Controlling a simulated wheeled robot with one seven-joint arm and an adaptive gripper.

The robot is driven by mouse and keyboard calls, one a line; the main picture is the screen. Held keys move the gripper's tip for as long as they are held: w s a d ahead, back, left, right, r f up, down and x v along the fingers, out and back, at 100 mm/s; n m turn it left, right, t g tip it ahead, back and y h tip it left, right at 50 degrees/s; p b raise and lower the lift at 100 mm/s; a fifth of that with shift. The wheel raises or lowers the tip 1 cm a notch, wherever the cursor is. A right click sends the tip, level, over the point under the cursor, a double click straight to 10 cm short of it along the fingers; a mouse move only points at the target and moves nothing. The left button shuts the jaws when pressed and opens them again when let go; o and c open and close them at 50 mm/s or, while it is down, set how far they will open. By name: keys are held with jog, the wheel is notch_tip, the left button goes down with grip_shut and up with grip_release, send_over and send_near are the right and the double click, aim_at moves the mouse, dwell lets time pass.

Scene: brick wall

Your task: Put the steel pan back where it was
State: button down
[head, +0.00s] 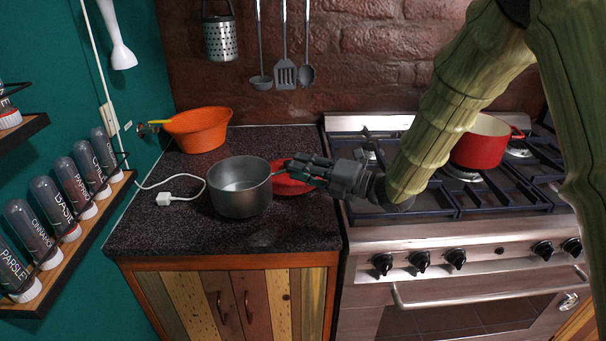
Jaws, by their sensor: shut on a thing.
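The steel pan (240,196) is a grey, deep, round pot in the head view. It is upright over the dark speckled counter (150,228), left of the stove. I cannot tell for sure whether its base touches the counter. My gripper (290,169) reaches in from the right and is shut on the pan's handle at the pan's right side. The fingers hide most of the handle. A red object (293,187) lies on the counter behind and below my gripper, partly hidden.
An orange bowl (198,131) stands at the counter's back left. A white plug and cord (180,197) lie left of the pan. A red pot (479,146) stands on the stove (440,243). Utensils (285,73) hang on the brick wall. Spice jars (70,190) line the left wall.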

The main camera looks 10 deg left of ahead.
jog(key=shift+f, duration=1.15)
jog(key=c, duration=1.3)
grip_release()
jog(key=shift+c, duration=0.2)
jog(key=shift+d, duration=0.1)
jog(key=b+v, duration=0.1)
jog(key=v, duration=1)
jog(key=shift+s+d+b, duration=0.2)
jog(key=shift+d+b, duration=0.1)
jog(key=shift+d, duration=0.1)
